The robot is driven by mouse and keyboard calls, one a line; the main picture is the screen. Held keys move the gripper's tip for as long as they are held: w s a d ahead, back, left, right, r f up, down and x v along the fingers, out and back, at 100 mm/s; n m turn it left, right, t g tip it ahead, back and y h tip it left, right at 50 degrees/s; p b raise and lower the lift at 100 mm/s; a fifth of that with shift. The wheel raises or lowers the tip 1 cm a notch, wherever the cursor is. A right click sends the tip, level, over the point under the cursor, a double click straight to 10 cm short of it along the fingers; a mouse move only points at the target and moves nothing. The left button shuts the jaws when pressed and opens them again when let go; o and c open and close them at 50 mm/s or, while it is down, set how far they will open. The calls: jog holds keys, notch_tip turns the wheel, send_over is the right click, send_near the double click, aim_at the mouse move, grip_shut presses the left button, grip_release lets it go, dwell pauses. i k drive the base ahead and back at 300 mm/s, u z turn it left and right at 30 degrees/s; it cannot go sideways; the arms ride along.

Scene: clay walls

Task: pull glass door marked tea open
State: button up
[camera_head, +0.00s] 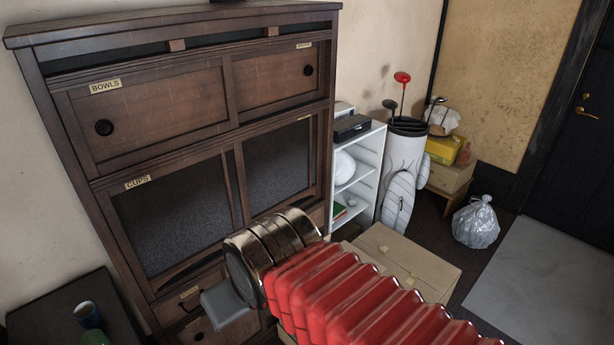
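The dark wooden cabinet (215,143) stands at the left against the wall. Its lower tier has two dark glass doors. The left glass door (175,215) carries a label reading CUPS (137,182). The right glass door (278,160) shows no label that I can make out, and I see no label reading tea. My red ribbed arm reaches in from the lower right, and my gripper (224,303) shows as a grey block in front of the cabinet's lower drawers. It is seen from behind, and its fingers cannot be told apart.
A white shelf (360,172), golf bag (403,170) and cardboard boxes (420,262) stand to the right. A dark table (60,310) with a blue cup (87,314) is at lower left.

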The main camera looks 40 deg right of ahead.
aim_at(278, 160)
jog(key=z, duration=0.95)
jog(key=k, duration=1.35)
jog(key=u, duration=0.15)
jog(key=i, duration=0.55)
jog(key=u, duration=0.45)
jog(key=i, duration=1.45)
jog(key=z, duration=0.1)
